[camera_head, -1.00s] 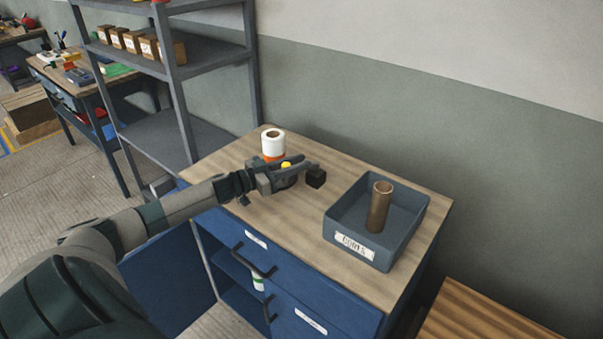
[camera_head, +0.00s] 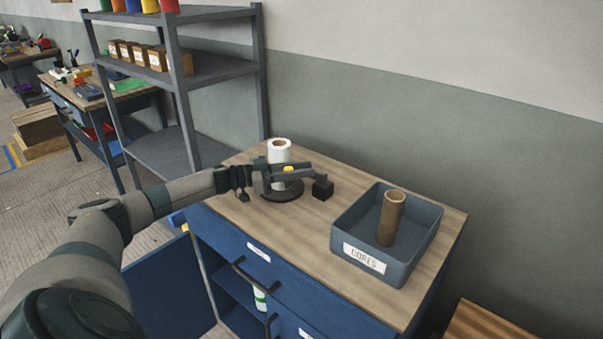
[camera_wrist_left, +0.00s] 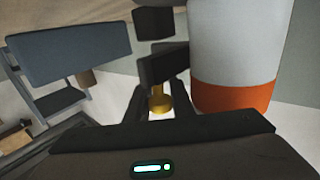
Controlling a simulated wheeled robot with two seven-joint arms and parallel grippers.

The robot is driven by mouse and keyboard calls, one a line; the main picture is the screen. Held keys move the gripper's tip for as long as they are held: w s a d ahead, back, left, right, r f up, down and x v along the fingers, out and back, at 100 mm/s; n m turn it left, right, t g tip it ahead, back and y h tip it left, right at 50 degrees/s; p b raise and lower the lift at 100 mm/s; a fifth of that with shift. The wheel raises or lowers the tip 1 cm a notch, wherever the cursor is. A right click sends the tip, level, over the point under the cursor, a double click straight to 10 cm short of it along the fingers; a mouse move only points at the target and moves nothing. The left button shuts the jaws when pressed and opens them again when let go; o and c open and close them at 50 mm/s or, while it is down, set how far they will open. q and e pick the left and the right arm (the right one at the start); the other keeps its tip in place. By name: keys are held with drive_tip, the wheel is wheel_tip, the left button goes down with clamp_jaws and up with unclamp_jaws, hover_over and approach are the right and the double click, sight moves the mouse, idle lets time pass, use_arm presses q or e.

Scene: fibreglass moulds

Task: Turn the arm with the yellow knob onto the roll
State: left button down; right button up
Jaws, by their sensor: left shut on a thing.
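The white roll (camera_head: 279,151) stands upright on a round dark base (camera_head: 283,194) near the back left of the bench. In the left wrist view the roll (camera_wrist_left: 235,42) fills the right side, with an orange band at its bottom. My left gripper (camera_head: 290,173) is shut on the yellow knob (camera_head: 289,169), in front of the roll in the head view. The knob (camera_wrist_left: 158,100) also shows between the fingers in the left wrist view. The fingers hide most of the arm that carries the knob. I cannot tell whether that arm touches the roll. My right gripper is out of view.
A grey bin (camera_head: 366,257) holds an upright brown tube (camera_head: 391,218) farther right. A grey shelf unit (camera_head: 185,85) stands behind left. The bench's blue door (camera_head: 165,280) hangs open; the front worktop is clear.

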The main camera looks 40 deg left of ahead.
use_arm(q)
drive_tip(key=c, duration=1.6)
unclamp_jaws()
drive_tip(key=shift+o, duration=0.3)
drive_tip(key=shift+d+r, duration=0.1)
drive_tip(key=shift+r, duration=0.05)
